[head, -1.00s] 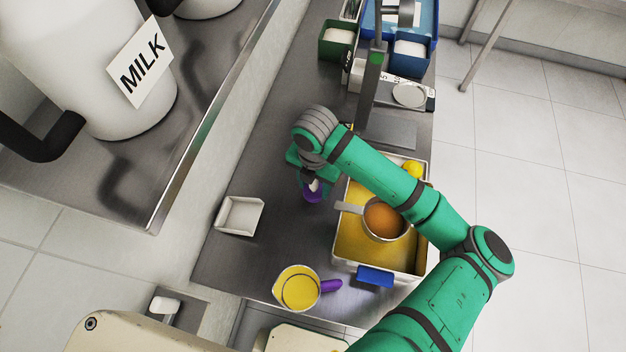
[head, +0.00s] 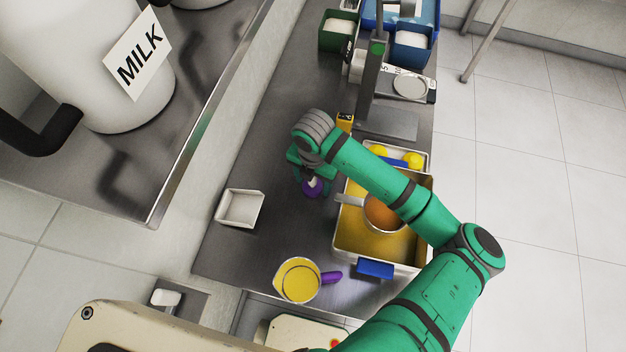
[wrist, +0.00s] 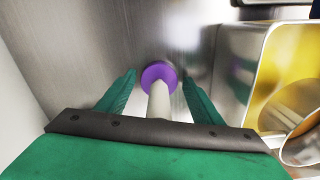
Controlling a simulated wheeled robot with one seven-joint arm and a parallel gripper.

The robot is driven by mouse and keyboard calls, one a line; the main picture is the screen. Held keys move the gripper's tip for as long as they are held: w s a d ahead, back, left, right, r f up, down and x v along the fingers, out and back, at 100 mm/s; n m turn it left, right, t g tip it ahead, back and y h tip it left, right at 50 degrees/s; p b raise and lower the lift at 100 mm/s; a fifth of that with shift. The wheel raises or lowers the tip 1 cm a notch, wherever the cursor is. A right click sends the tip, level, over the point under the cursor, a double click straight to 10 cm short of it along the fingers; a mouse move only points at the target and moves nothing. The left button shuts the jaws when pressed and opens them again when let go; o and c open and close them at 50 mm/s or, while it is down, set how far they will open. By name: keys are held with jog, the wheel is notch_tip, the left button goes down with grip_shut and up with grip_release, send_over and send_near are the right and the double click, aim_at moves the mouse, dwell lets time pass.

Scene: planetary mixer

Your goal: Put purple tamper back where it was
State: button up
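The purple tamper (head: 312,187) is upright on the steel counter, left of a yellow-filled tray. In the wrist view its round purple base (wrist: 158,73) is at the far end, with the pale handle (wrist: 158,102) pointing toward my gripper. My gripper (wrist: 158,88) has its two green fingers apart, one on each side of the handle, with a visible gap on both sides. In the head view my gripper (head: 311,180) is over the tamper and hides part of it.
The yellow-filled tray (head: 343,262) holds a pan (head: 384,214). A small white dish (head: 239,208) is at left. A yellow-filled jug (head: 297,280) with a purple handle and a blue block (head: 375,269) are at the front. A scale-like stand (head: 388,124) is behind. Bare counter surrounds the tamper's left side.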

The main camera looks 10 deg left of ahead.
jog(key=shift+r, duration=0.1)
notch_tip(320, 180, up, 12)
jog(key=shift+w+r, duration=0.1)
dwell(0.7)
dwell(0.5)
